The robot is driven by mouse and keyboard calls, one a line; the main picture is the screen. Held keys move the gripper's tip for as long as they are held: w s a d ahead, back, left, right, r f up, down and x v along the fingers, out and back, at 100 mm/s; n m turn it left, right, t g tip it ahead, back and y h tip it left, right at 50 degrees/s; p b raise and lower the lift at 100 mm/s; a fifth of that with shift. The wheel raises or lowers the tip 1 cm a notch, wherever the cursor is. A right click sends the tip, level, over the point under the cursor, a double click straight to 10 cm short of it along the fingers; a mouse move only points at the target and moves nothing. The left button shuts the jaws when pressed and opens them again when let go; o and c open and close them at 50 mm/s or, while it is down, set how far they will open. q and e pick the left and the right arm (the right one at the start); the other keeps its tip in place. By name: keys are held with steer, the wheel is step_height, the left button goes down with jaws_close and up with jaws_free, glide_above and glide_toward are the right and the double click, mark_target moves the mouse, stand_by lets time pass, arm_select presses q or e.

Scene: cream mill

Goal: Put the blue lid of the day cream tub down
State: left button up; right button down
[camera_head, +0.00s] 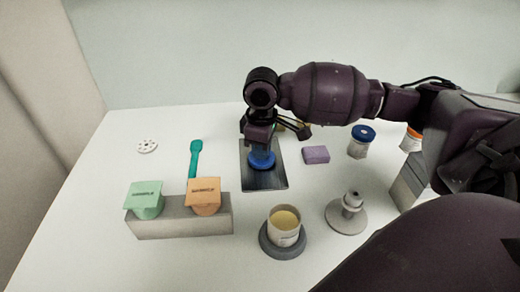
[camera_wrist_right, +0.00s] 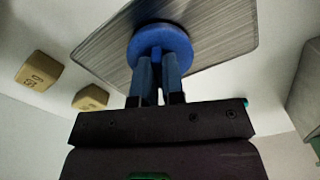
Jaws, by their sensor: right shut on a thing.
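The blue lid (camera_head: 262,160) is at the dark metal plate (camera_head: 264,181) in the middle of the table. My right gripper (camera_head: 262,151) points down and is shut on the lid. In the right wrist view the round blue lid (camera_wrist_right: 162,38) shows with the fingers of my right gripper (camera_wrist_right: 160,60) on it, over the brushed plate (camera_wrist_right: 228,22). I cannot tell whether the lid touches the plate. An open tub with pale yellow cream (camera_head: 285,221) stands on a grey round base (camera_head: 283,246) at the front. My left gripper is not in view.
A purple block (camera_head: 316,155) and a blue-topped jar (camera_head: 361,142) stand right of the plate. A grey stand (camera_head: 346,213) is at front right. A grey block with green (camera_head: 145,200) and orange (camera_head: 204,196) sample pieces is at left, near a teal spatula (camera_head: 195,157) and white disc (camera_head: 147,146).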

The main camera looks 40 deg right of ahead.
steer(key=c, duration=1.7)
jaws_free()
steer(key=shift+f, duration=0.2)
steer(key=o, duration=0.5)
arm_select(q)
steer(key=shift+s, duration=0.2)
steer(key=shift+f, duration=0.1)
arm_select(e)
steer(key=shift+r, duration=0.15)
arm_select(q)
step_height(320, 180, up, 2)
steer(key=p, duration=0.3)
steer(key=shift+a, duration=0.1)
arm_select(e)
step_height(320, 180, up, 12)
steer(key=shift+r, duration=0.1)
